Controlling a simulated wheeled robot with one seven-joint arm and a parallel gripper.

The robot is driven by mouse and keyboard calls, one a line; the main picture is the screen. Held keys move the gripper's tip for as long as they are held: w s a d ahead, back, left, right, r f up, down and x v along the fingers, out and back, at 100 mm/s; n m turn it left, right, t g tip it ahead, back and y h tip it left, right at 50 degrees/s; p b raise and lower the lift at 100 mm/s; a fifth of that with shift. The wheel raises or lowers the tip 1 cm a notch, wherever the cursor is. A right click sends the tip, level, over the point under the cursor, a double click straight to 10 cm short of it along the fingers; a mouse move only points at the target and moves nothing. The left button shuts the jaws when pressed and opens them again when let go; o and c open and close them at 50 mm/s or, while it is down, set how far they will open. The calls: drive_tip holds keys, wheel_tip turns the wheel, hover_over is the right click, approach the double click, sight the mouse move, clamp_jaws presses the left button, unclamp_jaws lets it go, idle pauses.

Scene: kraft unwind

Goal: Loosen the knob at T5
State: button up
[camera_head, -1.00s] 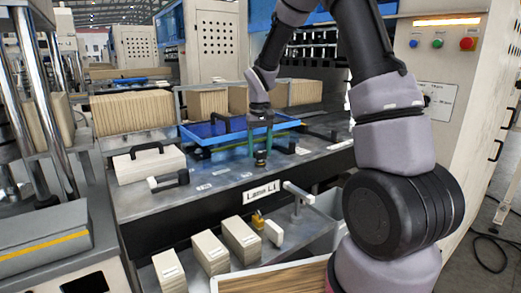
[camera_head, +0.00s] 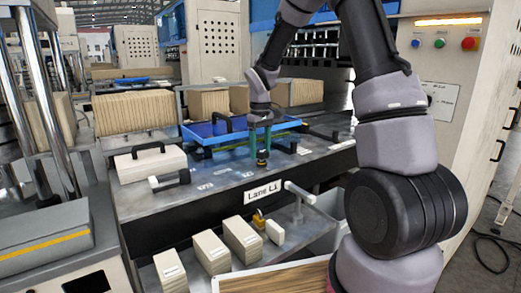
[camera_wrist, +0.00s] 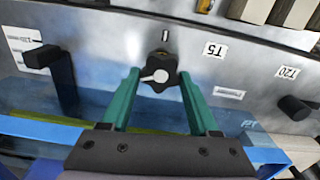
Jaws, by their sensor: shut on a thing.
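The knob at T5 is a black lobed star knob (camera_wrist: 157,72) with a pale pointer on its middle, on the grey metal table. The T5 label (camera_wrist: 214,50) lies just right of it in the wrist view. My gripper (camera_wrist: 159,74) has its two teal fingertips on either side of the knob and is shut on it. In the head view my gripper (camera_head: 261,150) points down at the table, with the knob (camera_head: 262,158) low between the fingers. The faces where the fingertips meet the knob are partly hidden.
A blue tray (camera_head: 212,131) stands close behind my gripper. A black handle (camera_wrist: 50,62) is left of the knob and a black post (camera_wrist: 294,107), near the T20 label (camera_wrist: 288,72), is right. A white-ended lever (camera_head: 299,192) and cream blocks (camera_head: 240,238) stand in front.

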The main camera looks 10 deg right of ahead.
sight(260, 151)
drive_tip(key=shift+s+f, duration=0.1)
drive_tip(key=shift+f, duration=0.05)
drive_tip(key=o, duration=1.4)
drive_tip(key=shift+r, duration=0.5)
wheel_tip(260, 151, up, 10)
